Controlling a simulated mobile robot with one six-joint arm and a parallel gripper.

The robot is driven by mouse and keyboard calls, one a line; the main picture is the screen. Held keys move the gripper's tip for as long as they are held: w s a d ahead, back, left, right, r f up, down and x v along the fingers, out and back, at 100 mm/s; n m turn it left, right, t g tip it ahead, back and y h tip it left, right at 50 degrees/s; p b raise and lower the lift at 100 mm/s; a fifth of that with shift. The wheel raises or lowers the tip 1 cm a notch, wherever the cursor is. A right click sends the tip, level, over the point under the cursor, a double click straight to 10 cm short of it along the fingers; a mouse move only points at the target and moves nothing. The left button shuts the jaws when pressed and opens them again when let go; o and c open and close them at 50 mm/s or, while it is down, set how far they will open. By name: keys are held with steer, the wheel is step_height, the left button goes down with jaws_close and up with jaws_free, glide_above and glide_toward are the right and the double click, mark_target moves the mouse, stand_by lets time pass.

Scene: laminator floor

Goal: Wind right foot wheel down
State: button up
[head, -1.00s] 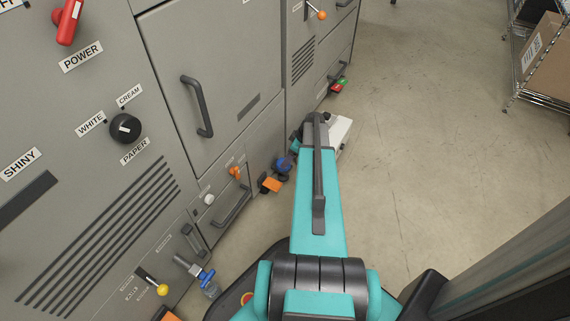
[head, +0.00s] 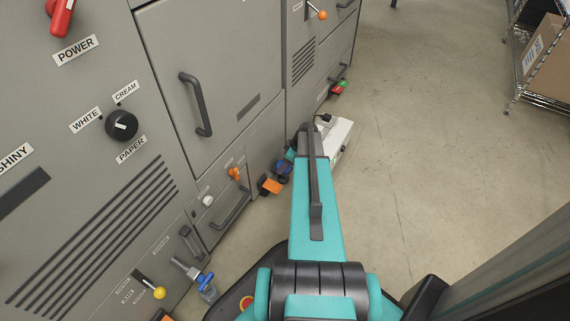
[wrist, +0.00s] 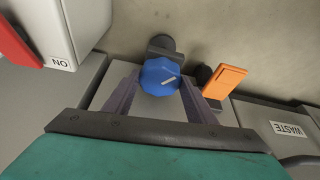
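The blue foot wheel (wrist: 160,76), scalloped with a white mark, is in the middle of the wrist view. My gripper (wrist: 160,80) has its two fingers spread, one on each side of the wheel. The fingertips are close to the wheel's edges; I cannot tell whether they touch. In the head view the blue wheel (head: 283,168) is low on the machine's front beside my arm, partly hidden. My gripper's fingers are hidden behind my arm there.
An orange tab (wrist: 225,82) is close to the right finger; it also shows in the head view (head: 271,186). A white box (wrist: 45,28) with a red part stands at upper left. Another blue wheel (head: 205,282) is lower left. Open floor (head: 430,170) lies to the right.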

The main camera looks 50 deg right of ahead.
steer(key=c, duration=0.4)
steer(key=shift+o, duration=0.2)
steer(key=shift+a+r+m+p, duration=0.1)
steer(key=shift+m+p, duration=0.25)
steer(key=shift+m, duration=0.15)
steer(key=m+h+p, duration=0.1)
steer(key=m+p, duration=0.1)
steer(key=m, duration=0.1)
steer(key=shift+a+m+h, duration=0.15)
steer(key=shift+m+h, duration=0.15)
steer(key=shift+h, duration=0.1)
steer(key=m+h+p, duration=0.1)
steer(key=m, duration=0.1)
steer(key=m+p, duration=0.2)
steer(key=shift+a+m+h+p, duration=0.1)
steer(key=shift+m+h+p, duration=0.2)
steer(key=shift+m+h, duration=0.1)
steer(key=shift+w+m+g+h+p, duration=0.1)
steer(key=shift+m+g+h+p, duration=0.35)
steer(key=shift+m+p, duration=0.7)
steer(key=shift+m, duration=0.55)
steer(key=o, duration=1)
steer(key=shift+o, duration=0.2)
